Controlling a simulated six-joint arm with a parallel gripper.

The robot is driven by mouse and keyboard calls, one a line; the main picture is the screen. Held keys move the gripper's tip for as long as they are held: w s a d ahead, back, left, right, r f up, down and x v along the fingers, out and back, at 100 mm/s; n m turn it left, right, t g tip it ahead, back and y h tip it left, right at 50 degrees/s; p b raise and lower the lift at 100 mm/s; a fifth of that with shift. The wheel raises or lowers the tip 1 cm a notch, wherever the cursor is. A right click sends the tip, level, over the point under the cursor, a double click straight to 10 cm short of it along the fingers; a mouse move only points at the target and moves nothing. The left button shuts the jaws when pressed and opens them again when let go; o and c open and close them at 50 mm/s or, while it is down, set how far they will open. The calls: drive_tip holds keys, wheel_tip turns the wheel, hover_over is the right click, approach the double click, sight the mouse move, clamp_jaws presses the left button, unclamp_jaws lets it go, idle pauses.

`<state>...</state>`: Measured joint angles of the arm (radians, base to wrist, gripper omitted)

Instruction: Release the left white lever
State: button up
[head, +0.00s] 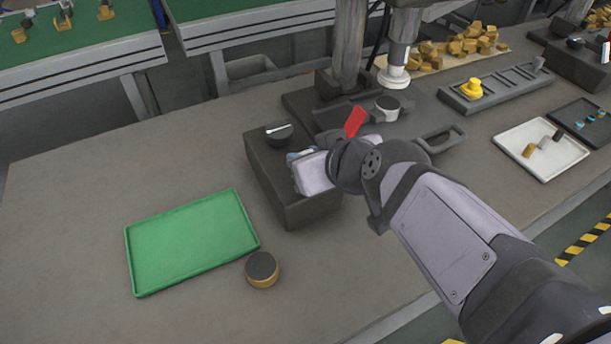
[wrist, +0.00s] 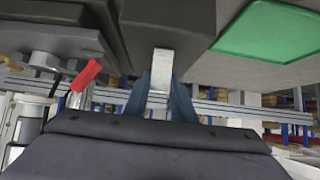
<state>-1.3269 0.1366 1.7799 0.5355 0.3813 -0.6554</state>
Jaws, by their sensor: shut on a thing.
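The white lever (wrist: 161,66) sticks out from the dark box in the wrist view, and the two blue-grey fingers of my gripper (wrist: 160,96) are shut on it, one on each side. In the head view my gripper (head: 296,158) is at the right side of the dark box (head: 275,175), where my own wrist hides the lever. A black knob with a white mark (head: 279,130) sits on top of the box.
A red handle (head: 354,121) stands just behind my wrist; it also shows in the wrist view (wrist: 86,75). A green tray (head: 190,240) and a round brass piece with a dark top (head: 262,268) lie to the front left. A white tray (head: 515,145) is at right.

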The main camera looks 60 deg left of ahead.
drive_tip(key=shift+d+f+y+b, duration=0.45)
drive_tip(key=shift+y+b, duration=0.5)
drive_tip(key=shift+b, duration=3.9)
drive_tip(key=shift+d+f+y+b, duration=0.4)
drive_tip(key=shift+y+b, duration=0.55)
drive_tip(key=shift+b, duration=3.85)
drive_tip(key=b, duration=0.4)
drive_tip(key=shift+d+r+y, duration=0.1)
drive_tip(key=shift+d+y, duration=0.15)
drive_tip(key=shift+y, duration=0.15)
drive_tip(key=b, duration=0.3)
drive_tip(key=shift+d+r+y, duration=0.1)
drive_tip(key=shift+r+y, duration=0.15)
drive_tip(key=shift+y, duration=0.15)
drive_tip(key=o, duration=1.1)
drive_tip(key=shift+c, duration=0.2)
drive_tip(key=shift+d+r, duration=0.1)
drive_tip(key=shift+d, duration=0.05)
drive_tip(key=d+r, duration=0.1)
drive_tip(key=d, duration=0.6)
drive_tip(key=shift+r, duration=0.15)
